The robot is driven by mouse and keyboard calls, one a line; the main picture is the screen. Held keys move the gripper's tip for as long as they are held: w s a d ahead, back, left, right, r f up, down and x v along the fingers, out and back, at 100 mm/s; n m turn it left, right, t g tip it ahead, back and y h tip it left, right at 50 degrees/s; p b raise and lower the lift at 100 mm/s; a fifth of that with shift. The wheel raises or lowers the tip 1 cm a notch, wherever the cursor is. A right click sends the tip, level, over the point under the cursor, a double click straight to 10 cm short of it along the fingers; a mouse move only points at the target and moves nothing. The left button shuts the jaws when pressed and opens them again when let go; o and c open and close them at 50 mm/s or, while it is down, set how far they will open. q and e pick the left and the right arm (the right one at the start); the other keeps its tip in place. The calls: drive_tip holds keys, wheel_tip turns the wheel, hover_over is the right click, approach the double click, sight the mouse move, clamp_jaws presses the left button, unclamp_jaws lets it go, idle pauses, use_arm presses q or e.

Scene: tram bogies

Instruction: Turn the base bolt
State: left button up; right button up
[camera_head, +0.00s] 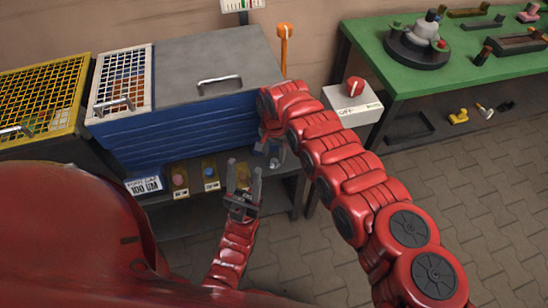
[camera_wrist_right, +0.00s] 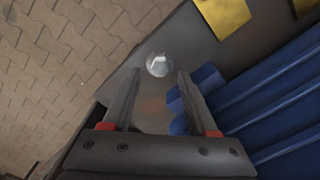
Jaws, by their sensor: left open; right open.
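A round, shiny metal bolt head (camera_wrist_right: 159,64) sits on a dark grey plate at the base of the blue machine. In the right wrist view it lies centred just ahead of the gap between the fingertips of my right gripper (camera_wrist_right: 160,74). The two fingers are open, one toward each side of the bolt, with nothing gripped. In the head view my right gripper (camera_head: 270,147) is low at the right corner of the blue machine, partly hidden by its arm. My left gripper (camera_head: 244,172) is open and empty, in front of the lower shelf.
The blue machine (camera_head: 185,130) has a grey lid with a handle (camera_head: 220,84). A red switch (camera_head: 355,86) on a box stands to its right. Yellow holders (camera_head: 179,178) line the lower shelf. A green workbench (camera_head: 460,60) stands at right; paved floor is free before it.

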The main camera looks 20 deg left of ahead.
sight(274, 162)
drive_tip(key=shift+f+b, duration=0.45)
drive_tip(key=shift+f, duration=0.95)
clamp_jaws()
